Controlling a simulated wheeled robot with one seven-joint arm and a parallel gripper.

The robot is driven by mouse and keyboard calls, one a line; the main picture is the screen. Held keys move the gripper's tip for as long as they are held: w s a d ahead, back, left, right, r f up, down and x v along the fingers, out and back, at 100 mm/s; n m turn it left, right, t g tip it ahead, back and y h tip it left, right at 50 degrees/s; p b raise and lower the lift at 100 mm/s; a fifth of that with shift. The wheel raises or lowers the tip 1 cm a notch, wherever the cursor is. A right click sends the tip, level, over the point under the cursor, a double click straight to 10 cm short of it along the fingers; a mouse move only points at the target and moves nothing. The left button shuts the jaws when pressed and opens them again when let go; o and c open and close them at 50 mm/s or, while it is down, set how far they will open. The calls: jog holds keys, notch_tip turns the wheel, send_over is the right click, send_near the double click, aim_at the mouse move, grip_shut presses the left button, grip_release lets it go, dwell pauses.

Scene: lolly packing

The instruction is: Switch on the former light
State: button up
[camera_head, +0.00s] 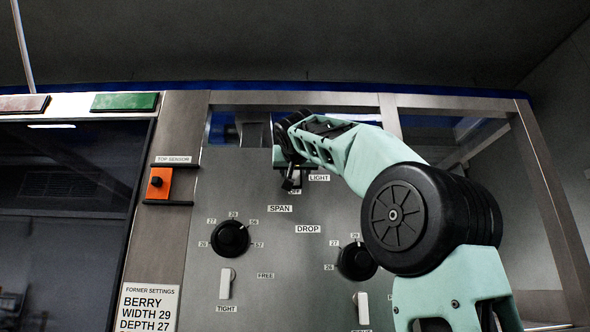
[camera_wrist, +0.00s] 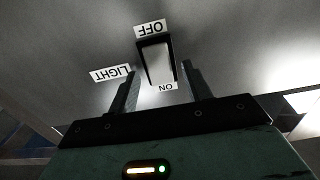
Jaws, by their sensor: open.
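The light switch (camera_wrist: 158,62) is a white rocker in a black frame on the grey panel. The wrist view shows it upside down, with the OFF label (camera_wrist: 150,29) above it, the ON label (camera_wrist: 166,87) below it and the LIGHT label (camera_wrist: 111,74) to its left. My gripper (camera_wrist: 159,72) is open and empty, one finger on each side of the switch's ON end. I cannot tell whether it touches the panel or which way the rocker is tipped. In the head view my gripper (camera_head: 289,184) covers the switch, beside the LIGHT label (camera_head: 319,178).
Below are the SPAN knob (camera_head: 230,239), the DROP knob (camera_head: 356,262) and two white levers (camera_head: 226,284), (camera_head: 362,308). An orange top sensor (camera_head: 158,183) is at left, above a former settings card (camera_head: 148,307). A green button (camera_head: 125,102) is at upper left.

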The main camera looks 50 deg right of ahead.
jog(key=c, duration=1)
jog(key=r+g+y+p, duration=0.1)
jog(key=g+y+p, duration=0.1)
jog(key=p, duration=0.2)
jog(key=shift+w+d+r+y+p, duration=0.1)
jog(key=shift+y+p, duration=0.2)
jog(key=o, duration=1)
